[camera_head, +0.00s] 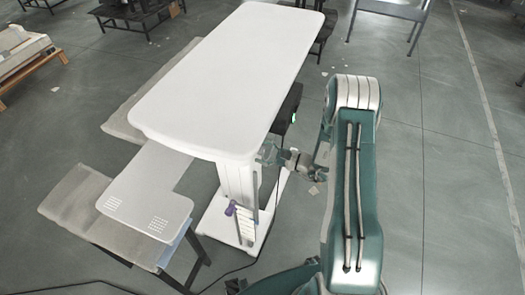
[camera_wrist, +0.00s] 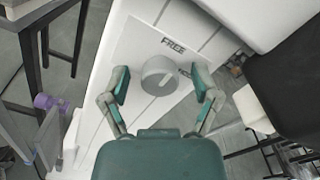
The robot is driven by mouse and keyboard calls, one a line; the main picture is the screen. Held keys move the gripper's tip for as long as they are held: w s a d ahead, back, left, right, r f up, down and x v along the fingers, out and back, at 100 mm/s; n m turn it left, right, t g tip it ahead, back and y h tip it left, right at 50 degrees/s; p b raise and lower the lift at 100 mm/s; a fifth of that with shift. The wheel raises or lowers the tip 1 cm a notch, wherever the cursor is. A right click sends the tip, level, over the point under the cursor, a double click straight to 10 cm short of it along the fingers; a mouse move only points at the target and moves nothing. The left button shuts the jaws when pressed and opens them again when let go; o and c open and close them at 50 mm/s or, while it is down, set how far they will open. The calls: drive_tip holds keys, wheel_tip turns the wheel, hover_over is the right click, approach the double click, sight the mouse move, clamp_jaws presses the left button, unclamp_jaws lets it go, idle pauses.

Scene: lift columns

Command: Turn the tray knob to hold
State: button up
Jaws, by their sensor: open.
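A round grey knob (camera_wrist: 158,75) sits on a white panel (camera_wrist: 136,47) in the wrist view. The word FREE is printed above it; another label at its right is mostly hidden by my right finger. A pale line marks the knob's face, slanting up to the right. My gripper (camera_wrist: 162,82) is open, with one finger on each side of the knob and visible gaps between. In the head view my gripper (camera_head: 272,154) is beside the white column (camera_head: 236,185) under the tabletop; the knob cannot be made out there.
A long white tabletop (camera_head: 235,70) overhangs the column and my gripper. A lower white L-shaped tray (camera_head: 150,185) extends left. A purple handle (camera_head: 230,209) is low on the column; it also shows in the wrist view (camera_wrist: 43,102). A black box (camera_head: 289,108) hangs behind. Floor at right is clear.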

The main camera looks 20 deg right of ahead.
clamp_jaws()
drive_tip(key=shift+m, duration=0.3)
drive_tip(key=m, duration=0.3)
drive_tip(key=shift+m, duration=0.3)
drive_tip(key=m, duration=0.3)
drive_tip(key=shift+w+m, duration=0.1)
drive_tip(key=shift+m, duration=0.2)
drive_tip(key=m, duration=0.4)
drive_tip(key=shift+m, duration=0.3)
drive_tip(key=shift+w+d+m, duration=0.1)
drive_tip(key=shift+m, duration=1.7)
